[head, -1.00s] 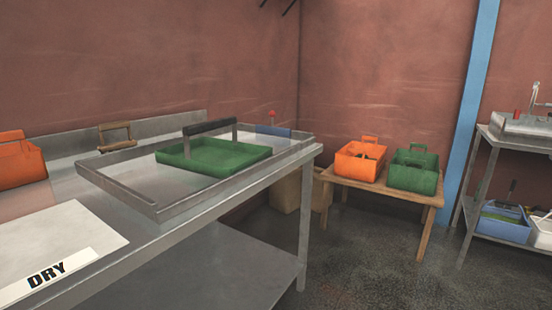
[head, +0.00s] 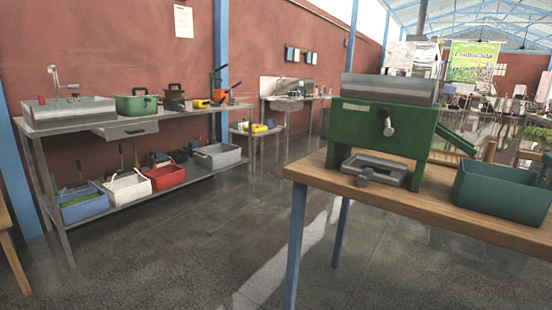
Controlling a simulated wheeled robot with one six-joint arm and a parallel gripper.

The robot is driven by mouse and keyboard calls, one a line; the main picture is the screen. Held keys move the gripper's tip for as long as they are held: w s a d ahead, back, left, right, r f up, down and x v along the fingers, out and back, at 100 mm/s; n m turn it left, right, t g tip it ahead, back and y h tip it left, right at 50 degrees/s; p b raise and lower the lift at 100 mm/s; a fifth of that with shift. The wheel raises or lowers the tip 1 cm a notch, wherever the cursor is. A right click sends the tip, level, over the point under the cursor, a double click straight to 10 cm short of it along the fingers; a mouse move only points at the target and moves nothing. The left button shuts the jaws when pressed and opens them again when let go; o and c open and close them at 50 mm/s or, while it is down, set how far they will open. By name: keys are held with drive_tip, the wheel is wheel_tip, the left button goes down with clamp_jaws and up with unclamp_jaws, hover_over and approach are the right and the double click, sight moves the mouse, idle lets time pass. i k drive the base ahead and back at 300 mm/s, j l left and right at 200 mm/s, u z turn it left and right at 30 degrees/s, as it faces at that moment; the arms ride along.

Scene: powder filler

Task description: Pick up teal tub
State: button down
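A teal tub (head: 502,193), an open-topped box, stands on the right end of a wooden table (head: 460,222) in the head view. Its right side is close to the picture's edge. It stands to the right of a green machine (head: 383,130) with a metal hopper and a crank. My gripper does not show in the view, so its state and its place relative to the tub cannot be seen.
A grey metal tray (head: 375,170) sits under the machine. A metal shelf bench (head: 120,125) with pots and a lower row of bins, including a red one (head: 166,176), stands along the left wall. The floor (head: 225,245) between bench and table is clear.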

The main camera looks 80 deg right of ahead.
sight(521, 197)
drive_tip(key=z, duration=3.65)
